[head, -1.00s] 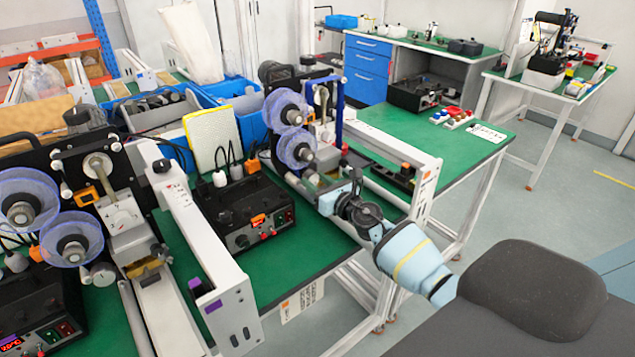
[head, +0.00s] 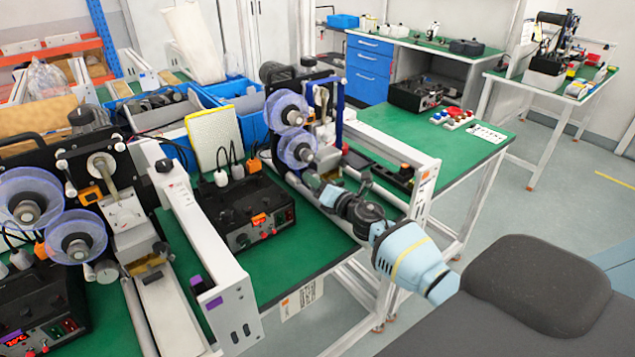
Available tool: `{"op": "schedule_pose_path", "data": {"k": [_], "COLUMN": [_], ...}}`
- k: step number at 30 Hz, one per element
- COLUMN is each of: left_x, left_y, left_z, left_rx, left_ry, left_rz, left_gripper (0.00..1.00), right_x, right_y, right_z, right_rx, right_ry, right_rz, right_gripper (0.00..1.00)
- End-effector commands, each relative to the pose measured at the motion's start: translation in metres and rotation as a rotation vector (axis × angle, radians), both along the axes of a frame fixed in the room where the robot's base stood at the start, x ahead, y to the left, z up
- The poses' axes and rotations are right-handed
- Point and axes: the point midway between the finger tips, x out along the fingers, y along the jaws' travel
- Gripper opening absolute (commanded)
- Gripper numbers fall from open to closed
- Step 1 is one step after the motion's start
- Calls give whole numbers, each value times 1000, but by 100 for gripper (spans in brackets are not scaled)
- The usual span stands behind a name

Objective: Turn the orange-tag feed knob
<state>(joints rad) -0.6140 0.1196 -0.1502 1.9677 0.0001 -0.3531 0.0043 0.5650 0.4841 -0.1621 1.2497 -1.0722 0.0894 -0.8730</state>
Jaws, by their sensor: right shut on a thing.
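The coder on the right (head: 322,98) has blue translucent reels and stands on the green bench. An orange tag (head: 425,176) shows on the end of its white frame. My right gripper (head: 330,194) is at the lower front of this coder, reaching in from the right. It is shut on a small part there, most likely the feed knob. The gripper hides that part, so I cannot see the knob itself or how far it is turned. My left gripper is not in view.
A second coder (head: 128,215) stands at the left. A black control box (head: 245,213) with an orange switch sits between the coders. White rails (head: 205,235) edge the machines. Blue bins (head: 240,105) are behind. The bench to the right (head: 455,150) is mostly clear.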

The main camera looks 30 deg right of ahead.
Motion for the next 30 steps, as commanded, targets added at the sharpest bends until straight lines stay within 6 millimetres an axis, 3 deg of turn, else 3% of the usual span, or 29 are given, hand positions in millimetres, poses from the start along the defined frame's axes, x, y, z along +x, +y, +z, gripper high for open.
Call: {"op": "schedule_pose_path", "data": {"k": [13, 14, 18, 30], "left_x": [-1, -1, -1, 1], "left_y": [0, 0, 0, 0], "left_z": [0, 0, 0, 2], "left_rx": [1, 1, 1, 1], "left_ry": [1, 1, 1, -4], "left_rz": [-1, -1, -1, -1], "left_gripper": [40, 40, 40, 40], "right_x": [0, 0, 0, -7], "right_y": [0, 0, 0, -1], "right_z": [-1, -1, -1, 0], "right_rx": [9, 9, 8, 7], "right_ry": [3, 3, 3, 2], "right_rz": [0, 0, 0, 0], "right_gripper": [16, 43, 60, 60]}}
